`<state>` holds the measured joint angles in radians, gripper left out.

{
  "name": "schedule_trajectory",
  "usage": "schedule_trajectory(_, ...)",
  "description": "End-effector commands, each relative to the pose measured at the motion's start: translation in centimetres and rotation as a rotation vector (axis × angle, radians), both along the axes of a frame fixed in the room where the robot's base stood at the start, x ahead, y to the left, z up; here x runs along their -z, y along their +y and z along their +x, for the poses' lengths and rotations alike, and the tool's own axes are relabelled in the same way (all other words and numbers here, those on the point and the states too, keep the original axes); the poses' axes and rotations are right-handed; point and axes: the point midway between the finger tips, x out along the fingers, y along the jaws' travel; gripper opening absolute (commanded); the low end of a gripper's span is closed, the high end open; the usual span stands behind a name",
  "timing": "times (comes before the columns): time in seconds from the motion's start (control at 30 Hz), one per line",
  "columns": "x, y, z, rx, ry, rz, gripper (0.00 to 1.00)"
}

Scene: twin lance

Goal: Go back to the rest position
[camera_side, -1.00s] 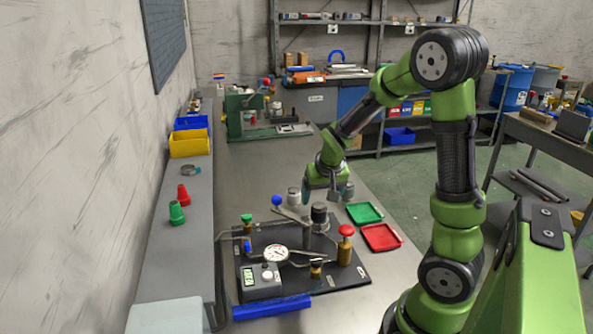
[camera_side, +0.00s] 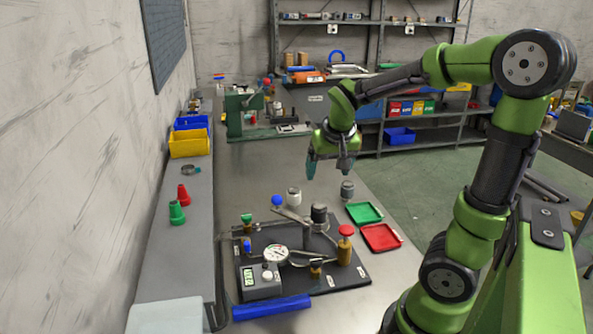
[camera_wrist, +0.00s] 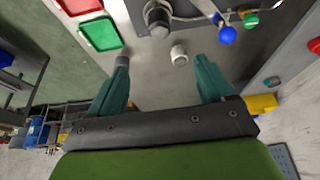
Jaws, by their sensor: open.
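My gripper (camera_side: 327,165) is in the air above the bench, behind the black test board (camera_side: 345,274) in the side view. Its teal fingers are apart with nothing between them. In the wrist view my gripper (camera_wrist: 160,85) also shows open and empty. Two small grey cylinders, a left one (camera_side: 294,197) and a right one (camera_side: 347,190), stand on the bench below it, clear of the fingers. The board carries a dial gauge (camera_side: 275,254), a red knob (camera_side: 346,231), a blue knob (camera_side: 277,200) and a black-capped post (camera_side: 319,213).
A green tray (camera_side: 365,213) and a red tray (camera_side: 381,237) lie to the right of the board. A blue bar (camera_side: 271,307) lies in front of it. A green machine (camera_side: 243,110) stands at the back of the bench. Yellow and blue bins (camera_side: 189,143) stand along the wall.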

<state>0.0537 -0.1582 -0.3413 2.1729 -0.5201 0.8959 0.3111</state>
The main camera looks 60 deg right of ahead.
Motion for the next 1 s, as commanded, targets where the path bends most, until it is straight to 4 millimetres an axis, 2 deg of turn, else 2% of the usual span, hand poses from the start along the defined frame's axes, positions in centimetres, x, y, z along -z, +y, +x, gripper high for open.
schedule_trajectory(0.07,0.6,0.9,-0.2,-0.028,0.012,0.024,0.81)
schedule_trajectory(0.13,0.6,3.2,-0.5,-0.080,-0.005,0.070,0.81)
schedule_trajectory(0.27,-0.6,9.2,-1.7,-0.216,-0.088,0.164,0.81)
schedule_trajectory(0.4,-2.2,15.3,-3.9,-0.364,-0.190,0.232,0.81)
schedule_trajectory(0.5,-3.1,18.2,-5.4,-0.438,-0.252,0.253,0.81)
schedule_trajectory(0.67,-4.0,20.0,-6.6,-0.487,-0.309,0.249,0.81)
schedule_trajectory(1.0,-4.4,20.1,-6.6,-0.493,-0.321,0.243,0.81)
